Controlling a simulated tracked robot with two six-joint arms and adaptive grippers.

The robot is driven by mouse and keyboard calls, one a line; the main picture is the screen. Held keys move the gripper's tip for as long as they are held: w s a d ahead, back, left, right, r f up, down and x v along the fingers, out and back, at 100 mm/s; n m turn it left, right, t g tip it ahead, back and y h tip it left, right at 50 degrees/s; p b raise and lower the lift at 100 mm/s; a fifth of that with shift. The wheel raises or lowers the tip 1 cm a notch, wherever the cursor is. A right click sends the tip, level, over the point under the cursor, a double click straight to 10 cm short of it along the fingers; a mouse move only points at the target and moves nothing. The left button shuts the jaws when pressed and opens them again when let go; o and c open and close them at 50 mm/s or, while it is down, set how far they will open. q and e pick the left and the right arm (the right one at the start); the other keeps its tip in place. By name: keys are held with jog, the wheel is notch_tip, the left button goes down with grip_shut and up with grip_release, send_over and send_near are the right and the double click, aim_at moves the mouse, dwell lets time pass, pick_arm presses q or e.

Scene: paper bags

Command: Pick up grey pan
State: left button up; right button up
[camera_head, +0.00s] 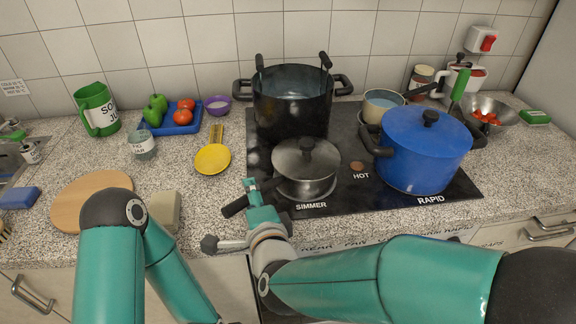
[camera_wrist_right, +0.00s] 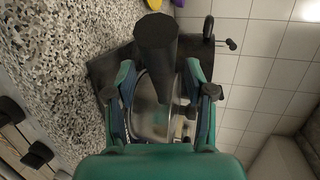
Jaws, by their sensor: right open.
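The grey pan (camera_head: 305,182) stands on the front left of the hob, under a grey lid with a black knob. My right gripper (camera_head: 254,192) is open at this handle, left of the pan body. In the right wrist view the handle (camera_wrist_right: 156,52) shows between the two spread fingers of the right gripper (camera_wrist_right: 160,85), with part of the pan behind. I cannot tell whether the fingers touch it. My left arm shows at the lower left, but its gripper is out of view.
A big black pot (camera_head: 290,105) stands behind the pan and a blue lidded pot (camera_head: 425,155) to its right.

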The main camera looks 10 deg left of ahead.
jog(key=shift+w+f, duration=0.1)
jog(key=shift+w, duration=0.35)
jog(key=shift+s, duration=0.1)
jog(key=shift+a, duration=0.15)
grip_shut()
jog(key=shift+r, duration=0.2)
jog(key=shift+r, duration=0.1)
